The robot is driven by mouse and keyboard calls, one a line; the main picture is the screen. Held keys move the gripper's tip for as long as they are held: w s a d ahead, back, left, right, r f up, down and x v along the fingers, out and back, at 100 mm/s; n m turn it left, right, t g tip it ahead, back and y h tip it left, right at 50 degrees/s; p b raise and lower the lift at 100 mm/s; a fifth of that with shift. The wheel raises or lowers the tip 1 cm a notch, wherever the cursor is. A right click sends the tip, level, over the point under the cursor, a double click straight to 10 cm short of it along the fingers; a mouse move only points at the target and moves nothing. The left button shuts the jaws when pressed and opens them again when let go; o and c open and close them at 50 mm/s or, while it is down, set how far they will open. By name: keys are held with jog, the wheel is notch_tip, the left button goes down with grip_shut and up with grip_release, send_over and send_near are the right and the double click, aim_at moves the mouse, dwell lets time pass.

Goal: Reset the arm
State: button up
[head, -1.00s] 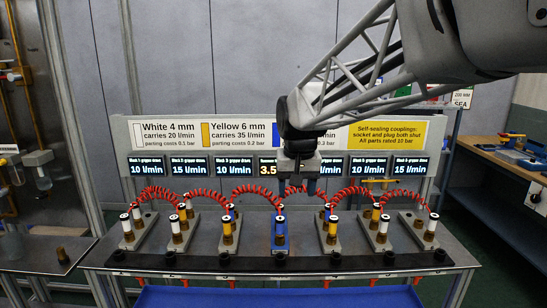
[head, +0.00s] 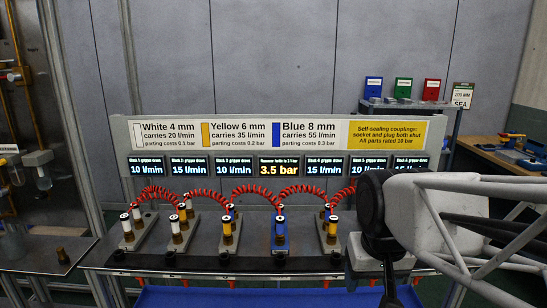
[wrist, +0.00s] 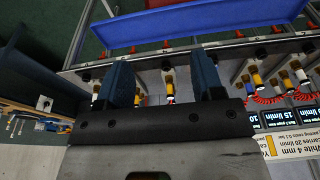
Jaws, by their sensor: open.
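My gripper (wrist: 164,82) is open in the wrist view, its two dark blue fingers apart with nothing held between them. A white-topped fitting (wrist: 169,85) shows in the gap between the fingers, beyond them. In the head view my arm comes in from the right, and my gripper hangs low in front of the right end of the bench, partly cut off by the lower edge. The arm hides the bench's right-end blocks there. The blue-capped block (head: 280,236) stands upright mid-row, clear of the arm.
The bench (head: 200,262) carries a row of blocks joined by red coiled hoses (head: 254,194). Displays (head: 279,172) and a sign panel (head: 240,132) stand behind. A blue tray (head: 240,297) lies along the front. A wooden-topped bench (head: 490,152) is at the right.

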jog(key=s+d+f, duration=0.1)
jog(key=s+f, duration=0.2)
jog(key=s, duration=0.3)
jog(key=shift+s+d+f, duration=0.25)
jog(key=shift+d, duration=0.1)
